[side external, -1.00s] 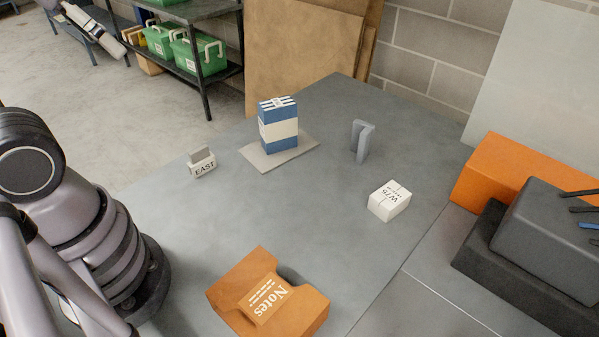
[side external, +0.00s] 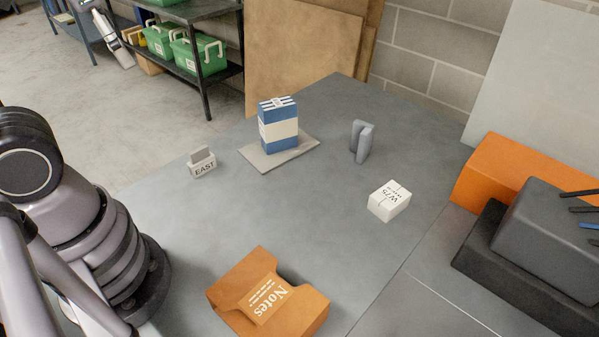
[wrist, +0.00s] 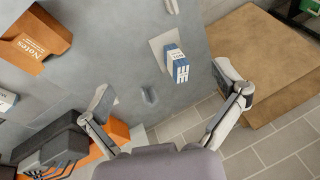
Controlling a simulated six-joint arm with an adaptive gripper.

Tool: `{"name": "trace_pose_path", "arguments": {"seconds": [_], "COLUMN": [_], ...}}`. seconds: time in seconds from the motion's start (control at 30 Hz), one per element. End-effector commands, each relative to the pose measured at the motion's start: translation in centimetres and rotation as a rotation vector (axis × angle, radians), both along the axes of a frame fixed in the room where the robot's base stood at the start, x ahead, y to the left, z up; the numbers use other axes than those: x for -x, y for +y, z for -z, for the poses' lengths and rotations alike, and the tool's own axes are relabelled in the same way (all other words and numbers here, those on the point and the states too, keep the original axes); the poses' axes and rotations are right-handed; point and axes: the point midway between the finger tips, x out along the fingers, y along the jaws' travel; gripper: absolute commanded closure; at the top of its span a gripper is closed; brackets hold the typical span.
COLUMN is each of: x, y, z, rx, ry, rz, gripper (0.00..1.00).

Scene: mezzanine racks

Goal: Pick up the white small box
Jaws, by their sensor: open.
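The white small box (side external: 389,201), marked W75, sits upright on the grey table in the side external view, right of the middle. Nothing touches it there. My gripper (wrist: 165,92) is open and empty, fingers wide apart, above the far part of the table. The blue and white box (wrist: 175,67) and the grey upright piece (wrist: 150,96) show between its fingers. My gripper cannot be made out near the table in the side external view.
The blue and white box (side external: 279,128) stands on a grey plate (side external: 304,144). Also on the table are the grey upright piece (side external: 361,143), an EAST block (side external: 203,168), an orange Notes holder (side external: 300,316), an orange block (side external: 500,172) and a dark block (side external: 548,238).

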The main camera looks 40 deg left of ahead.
Motion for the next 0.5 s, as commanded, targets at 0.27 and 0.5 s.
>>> {"name": "trace_pose_path", "arguments": {"seconds": [0.27,0.5], "x": [-10.1,-21.7], "y": [3.0,-2.9], "z": [2.7,7.5], "rx": [-0.676,-1.255], "ry": [0.36,0.461], "rz": [0.473,1.008], "gripper": [0.04,0.04]}}
